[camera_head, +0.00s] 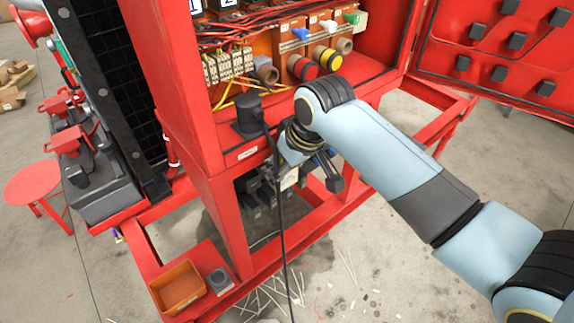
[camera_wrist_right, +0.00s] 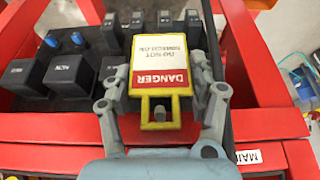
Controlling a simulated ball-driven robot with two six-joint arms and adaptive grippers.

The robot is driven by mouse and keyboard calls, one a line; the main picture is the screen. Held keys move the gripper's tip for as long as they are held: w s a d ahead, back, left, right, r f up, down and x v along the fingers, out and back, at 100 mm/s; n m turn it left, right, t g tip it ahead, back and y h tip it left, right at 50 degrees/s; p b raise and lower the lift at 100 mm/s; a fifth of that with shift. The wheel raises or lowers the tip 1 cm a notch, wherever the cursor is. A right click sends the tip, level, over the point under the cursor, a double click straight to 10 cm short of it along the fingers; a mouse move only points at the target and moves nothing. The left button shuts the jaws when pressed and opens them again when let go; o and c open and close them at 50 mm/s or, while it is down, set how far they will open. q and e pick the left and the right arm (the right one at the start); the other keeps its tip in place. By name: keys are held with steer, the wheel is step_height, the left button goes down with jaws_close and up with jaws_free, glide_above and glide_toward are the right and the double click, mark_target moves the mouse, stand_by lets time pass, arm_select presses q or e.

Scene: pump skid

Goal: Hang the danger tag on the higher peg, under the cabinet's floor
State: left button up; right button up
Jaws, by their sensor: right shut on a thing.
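The danger tag (camera_wrist_right: 160,66) is a white and red plate with a yellow loop at its near end. In the right wrist view it lies between the fingers of my right gripper (camera_wrist_right: 161,84), which is shut on it. In the head view the right gripper (camera_head: 312,172) reaches below the front edge of the red cabinet floor (camera_head: 240,150), and a pale bit of the tag (camera_head: 289,179) shows beside it. I cannot make out either peg; the arm and cabinet edge hide much of that area. My left gripper is out of view.
A black plug (camera_head: 249,118) with a hanging cable sits at the cabinet's front edge. Black boxes (camera_wrist_right: 72,75) lie beyond the tag in the wrist view. Red frame rails (camera_head: 290,248) run below. An orange bin (camera_head: 178,287) stands at lower left.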

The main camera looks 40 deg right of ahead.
steer(key=o, duration=1.4)
steer(key=shift+c, duration=0.2)
steer(key=v, duration=1.2)
steer(key=s+d+f+g+b, duration=0.15)
steer(key=s+f+b, duration=0.35)
steer(key=f, duration=0.9)
steer(key=s+f+m+g+b, duration=0.1)
steer(key=s+f+g+b, duration=0.15)
steer(key=f+b, duration=0.75)
steer(key=s+d+f+g+b, duration=0.15)
steer(key=s+f, duration=0.35)
steer(key=f, duration=1.3)
steer(key=s+d+f+t+h+b, duration=0.1)
steer(key=s+f+b, duration=0.7)
steer(key=s+f, duration=1.6)
steer(key=shift+s+f+t, duration=0.2)
steer(key=shift+f+t, duration=0.15)
steer(key=shift+f, duration=0.65)
